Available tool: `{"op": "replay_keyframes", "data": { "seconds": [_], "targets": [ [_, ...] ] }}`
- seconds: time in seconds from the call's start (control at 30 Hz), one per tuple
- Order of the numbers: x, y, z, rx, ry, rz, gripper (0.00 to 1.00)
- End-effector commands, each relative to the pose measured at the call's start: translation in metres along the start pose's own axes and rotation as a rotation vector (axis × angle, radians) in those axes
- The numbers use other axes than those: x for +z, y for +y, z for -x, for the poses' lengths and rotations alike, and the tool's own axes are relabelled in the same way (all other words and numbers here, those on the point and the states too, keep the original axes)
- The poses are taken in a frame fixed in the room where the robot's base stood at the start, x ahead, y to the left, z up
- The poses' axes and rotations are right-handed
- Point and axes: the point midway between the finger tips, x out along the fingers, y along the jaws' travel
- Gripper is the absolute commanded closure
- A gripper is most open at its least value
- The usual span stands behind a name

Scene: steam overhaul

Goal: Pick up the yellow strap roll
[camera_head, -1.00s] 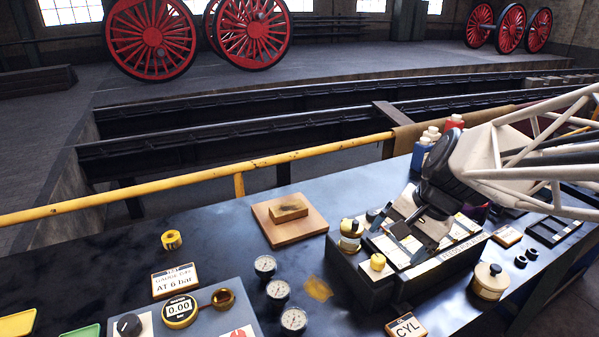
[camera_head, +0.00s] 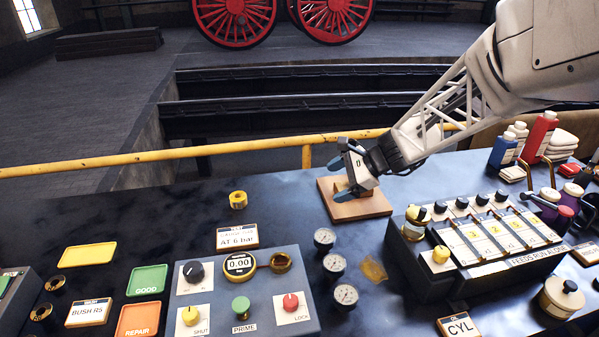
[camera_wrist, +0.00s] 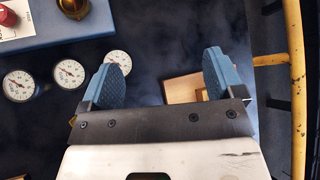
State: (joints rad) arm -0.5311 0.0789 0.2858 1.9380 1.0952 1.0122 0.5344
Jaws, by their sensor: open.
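The yellow strap roll (camera_head: 238,200) is a small ring-shaped roll on the dark bench top, behind the AT 6 bar sign, in the head view. I do not see it in the wrist view. My gripper (camera_head: 342,182) is open, with blue pads, over the wooden board to the right of the roll.
The wooden board (camera_head: 365,207) lies partly under my gripper. Pressure gauges (camera_head: 333,264) and a control panel (camera_head: 215,310) stand in front. The AT 6 bar sign (camera_head: 237,236) is close to the roll. A yellow rail (camera_head: 150,165) runs behind the bench. Bench left of the roll is clear.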

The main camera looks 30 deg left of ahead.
Motion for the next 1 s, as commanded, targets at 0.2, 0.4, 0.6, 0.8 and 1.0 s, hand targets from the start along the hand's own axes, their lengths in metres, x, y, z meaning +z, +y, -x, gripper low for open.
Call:
{"op": "replay_keyframes", "data": {
  "seconds": [0.2,0.4,0.6,0.8,1.0],
  "targets": [
    [0.0,-0.035,-0.074,-0.014,-0.094,-0.125,0.13],
    [0.002,-0.062,-0.143,-0.026,-0.175,-0.245,0.13],
    [0.004,-0.081,-0.212,-0.031,-0.248,-0.365,0.13],
    [0.005,-0.09,-0.259,-0.033,-0.294,-0.448,0.13],
    [0.007,-0.093,-0.275,-0.035,-0.311,-0.477,0.13]
  ]
}}
